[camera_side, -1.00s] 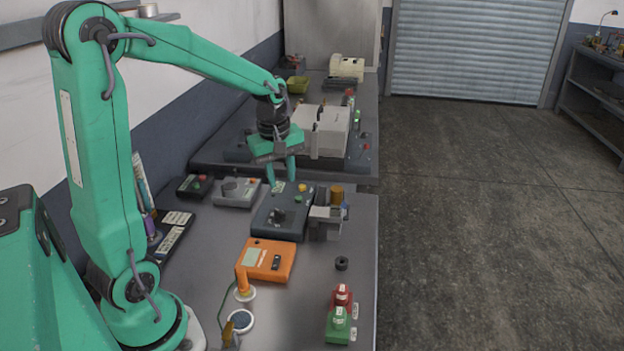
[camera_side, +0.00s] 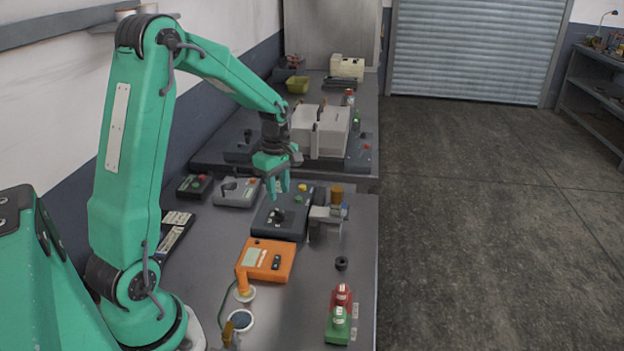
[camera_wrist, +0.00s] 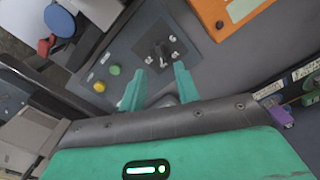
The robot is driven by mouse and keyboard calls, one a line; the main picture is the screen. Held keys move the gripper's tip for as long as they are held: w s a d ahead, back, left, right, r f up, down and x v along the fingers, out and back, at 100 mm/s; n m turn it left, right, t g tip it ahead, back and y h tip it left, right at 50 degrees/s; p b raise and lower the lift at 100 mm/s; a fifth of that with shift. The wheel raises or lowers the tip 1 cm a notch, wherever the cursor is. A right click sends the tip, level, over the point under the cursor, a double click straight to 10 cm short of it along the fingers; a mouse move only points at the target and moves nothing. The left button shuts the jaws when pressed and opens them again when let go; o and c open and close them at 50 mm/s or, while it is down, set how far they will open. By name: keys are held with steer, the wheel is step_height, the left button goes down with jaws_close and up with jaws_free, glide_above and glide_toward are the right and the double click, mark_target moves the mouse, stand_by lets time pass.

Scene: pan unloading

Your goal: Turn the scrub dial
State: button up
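A dark control box (camera_side: 268,227) stands on the near bench with a black dial (camera_side: 278,215) on its top. In the wrist view the same dial (camera_wrist: 158,50) has a raised grip bar and small pale marks around it. I cannot read a label that names it the scrub dial. My gripper (camera_side: 279,192) hangs fingers down over the far part of this box. In the wrist view my gripper (camera_wrist: 160,86) has its two green fingers apart with nothing between them. The dial lies just beyond the fingertips, and the fingers appear clear of it.
The box also bears a green button (camera_wrist: 113,70) and a yellow button (camera_wrist: 99,87). A grey box with a knob (camera_side: 235,193) stands to its left. An orange box (camera_side: 266,261) is nearer the camera. A grey fixture (camera_side: 325,222) stands close on the right.

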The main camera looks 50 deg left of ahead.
mark_target(280, 211)
steer(key=shift+f, duration=3.2)
jaws_close()
